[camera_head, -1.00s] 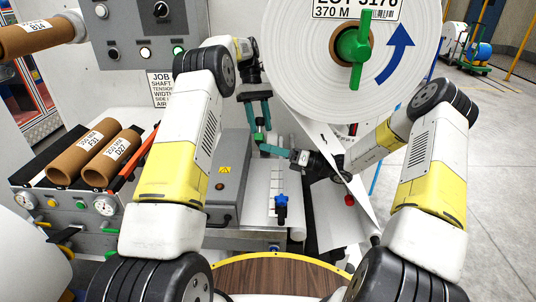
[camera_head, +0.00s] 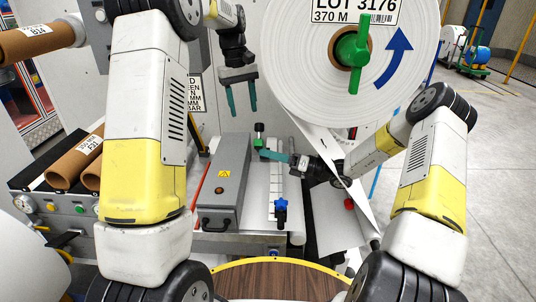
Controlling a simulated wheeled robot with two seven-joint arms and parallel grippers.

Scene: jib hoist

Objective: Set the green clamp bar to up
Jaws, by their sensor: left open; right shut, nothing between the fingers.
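A larger green handle (camera_head: 354,57) stands upright on the white roll's core.
The big white roll (camera_head: 290,75) fills the upper right, its web running down beside my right arm. A grey box (camera_head: 224,188) stands left of the white strip (camera_head: 275,185) with a blue knob (camera_head: 280,207). A red knob (camera_head: 349,203) is further right.

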